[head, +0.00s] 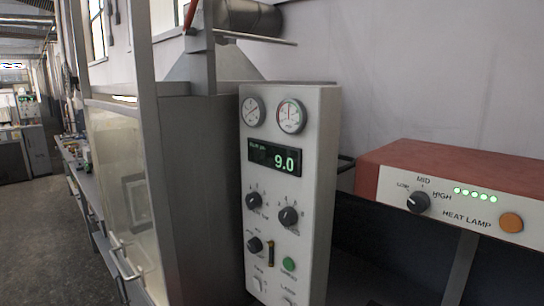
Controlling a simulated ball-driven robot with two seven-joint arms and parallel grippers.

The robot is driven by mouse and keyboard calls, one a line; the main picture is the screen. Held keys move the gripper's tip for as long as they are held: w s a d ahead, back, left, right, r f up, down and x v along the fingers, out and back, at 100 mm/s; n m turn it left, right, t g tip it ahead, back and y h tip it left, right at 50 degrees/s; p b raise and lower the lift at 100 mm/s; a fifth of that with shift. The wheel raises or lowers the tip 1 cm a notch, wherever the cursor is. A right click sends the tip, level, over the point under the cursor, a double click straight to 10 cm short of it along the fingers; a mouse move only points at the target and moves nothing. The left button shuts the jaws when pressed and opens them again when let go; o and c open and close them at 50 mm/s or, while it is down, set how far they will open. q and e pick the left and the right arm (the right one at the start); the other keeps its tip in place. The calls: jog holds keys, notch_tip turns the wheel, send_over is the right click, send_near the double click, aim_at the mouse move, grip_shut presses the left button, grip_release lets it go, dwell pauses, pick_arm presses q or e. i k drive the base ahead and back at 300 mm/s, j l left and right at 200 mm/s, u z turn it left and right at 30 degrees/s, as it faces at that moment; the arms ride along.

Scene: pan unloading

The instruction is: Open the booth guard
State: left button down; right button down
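The booth guard (112,160) is a pale see-through panel in the front of a grey booth (192,200), at the left of the head view. It appears down across the booth's front opening. A metal bar handle (124,262) sits low on it, near the bottom of the picture. A dark framed shape shows dimly behind the panel. The guard's lower edge is not clearly visible. Neither of my grippers is in view.
A control panel (316,190) with gauges, a display reading 9.0, knobs and a green button stands right of the booth. A red-topped heat lamp box (450,165) is at the right. A bench (75,175) runs back along the left; grey floor (40,235) there is clear.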

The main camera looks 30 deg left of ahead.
aim_at(121, 220)
jog(key=k+j+u, duration=0.2)
jog(key=u, duration=0.25)
jog(key=k+j+u, duration=0.2)
jog(key=j+u, duration=0.25)
jog(key=k+j+u, duration=0.15)
jog(key=u, duration=0.3)
jog(key=i+j, duration=0.05)
jog(key=j, duration=0.05)
